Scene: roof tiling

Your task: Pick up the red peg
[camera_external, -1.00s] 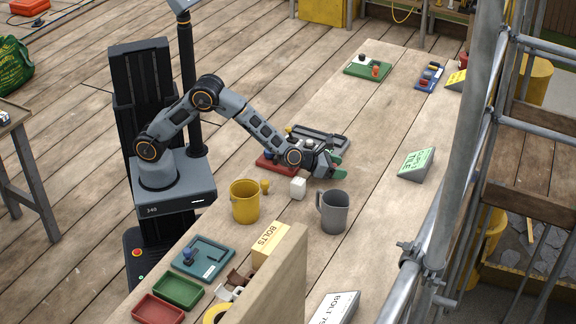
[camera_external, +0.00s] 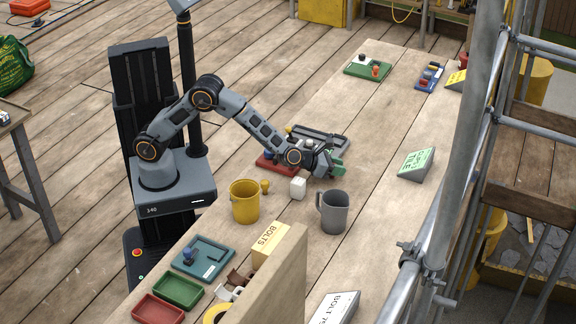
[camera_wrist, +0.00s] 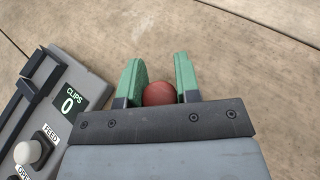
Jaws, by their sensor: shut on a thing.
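The red peg (camera_wrist: 159,93) shows in the wrist view as a rounded red top between the two green fingers of my gripper (camera_wrist: 158,80). The fingers are shut on it, one on each side. The rest of the peg is hidden behind the gripper body. In the external view my gripper (camera_external: 337,166) is low over the bench, near the grey clip device, and the peg cannot be made out there.
The grey clip device (camera_wrist: 62,98) lies left of my gripper in the wrist view. The bench (camera_external: 375,140) to the right is mostly clear.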

